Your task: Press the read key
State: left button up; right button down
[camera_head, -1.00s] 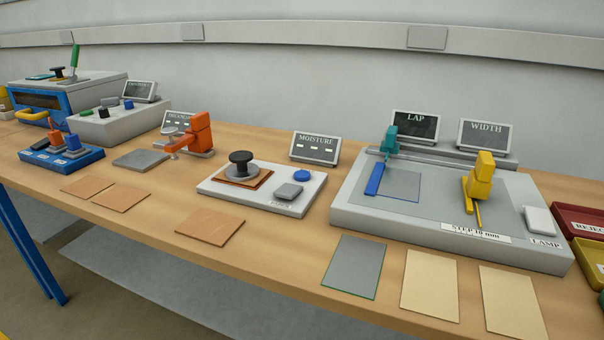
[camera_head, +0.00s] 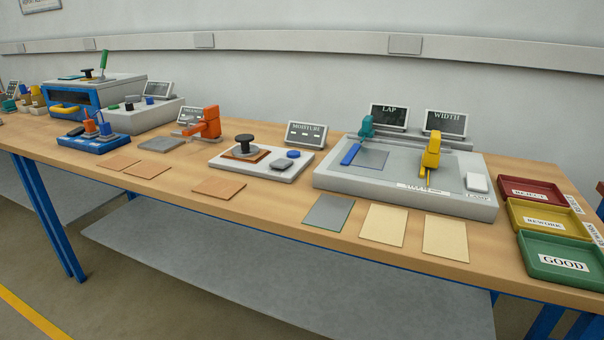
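The moisture unit is a pale grey plate (camera_head: 229,163) with a black knobbed weight (camera_head: 245,144) standing on a brown sheet (camera_head: 238,156). At its right side are a grey key (camera_head: 281,164) and a round blue button (camera_head: 293,154). A small label lies at the plate's front edge by the grey key, too small to read, so I cannot tell which one is the read key. The MOISTURE display (camera_head: 306,134) stands behind it, showing dashes. Neither of my grippers is in view.
The lap and width station (camera_head: 330,179) stands to the right. Red (camera_head: 505,190), yellow (camera_head: 515,221) and green (camera_head: 531,262) trays sit at the right end. An orange thickness gauge (camera_head: 206,123) is to the left. Several flat sheets, such as a grey one (camera_head: 328,212), lie along the front.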

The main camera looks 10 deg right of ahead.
aim_at(292, 154)
jog(key=k, duration=0.6)
jog(key=u, duration=0.95)
jog(key=i, duration=1.5)
jog(key=z, duration=0.5)
